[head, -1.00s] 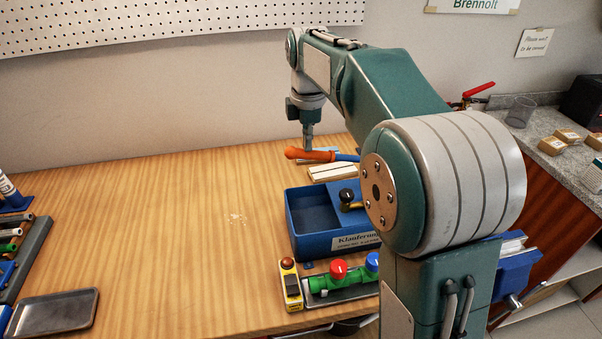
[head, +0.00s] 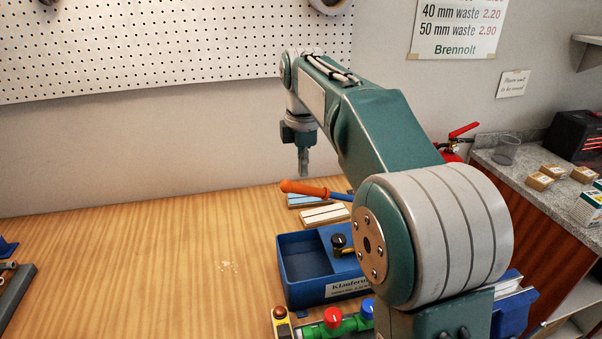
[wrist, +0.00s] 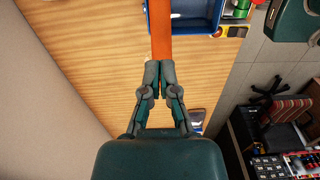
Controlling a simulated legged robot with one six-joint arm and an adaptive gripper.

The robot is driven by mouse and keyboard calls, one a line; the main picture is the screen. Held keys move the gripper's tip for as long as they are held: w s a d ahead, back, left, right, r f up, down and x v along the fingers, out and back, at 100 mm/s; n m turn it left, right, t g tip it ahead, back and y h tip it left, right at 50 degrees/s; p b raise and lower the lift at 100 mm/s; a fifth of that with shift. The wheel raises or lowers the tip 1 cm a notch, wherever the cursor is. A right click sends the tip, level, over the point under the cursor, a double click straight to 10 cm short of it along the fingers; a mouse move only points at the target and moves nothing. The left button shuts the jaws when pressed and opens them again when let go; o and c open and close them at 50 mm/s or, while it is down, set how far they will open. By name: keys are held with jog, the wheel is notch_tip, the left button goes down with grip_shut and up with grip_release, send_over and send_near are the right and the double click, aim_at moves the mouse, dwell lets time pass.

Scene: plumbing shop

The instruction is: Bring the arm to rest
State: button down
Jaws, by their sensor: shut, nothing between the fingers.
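My gripper (head: 303,172) hangs from my raised arm, fingers pointing down over the back of the workbench. Its fingers are closed together and empty. A tool with an orange handle (head: 303,188) and a blue shaft lies just below the fingertips in the head view, with a small gap between them. In the wrist view my gripper (wrist: 158,66) points toward the same orange handle (wrist: 161,42), which runs on past the fingertips. The far end of the tool is hidden behind my arm in the head view.
On the wooden bench (head: 130,260) a blue bin (head: 290,290) holds a black-knobbed fitting (head: 339,242). A green valve piece with red knob (head: 333,317) is in front. A pegboard (head: 180,45) hangs behind. The bench's left middle is mostly clear.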

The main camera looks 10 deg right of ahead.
jog(key=shift+r, duration=2.5)
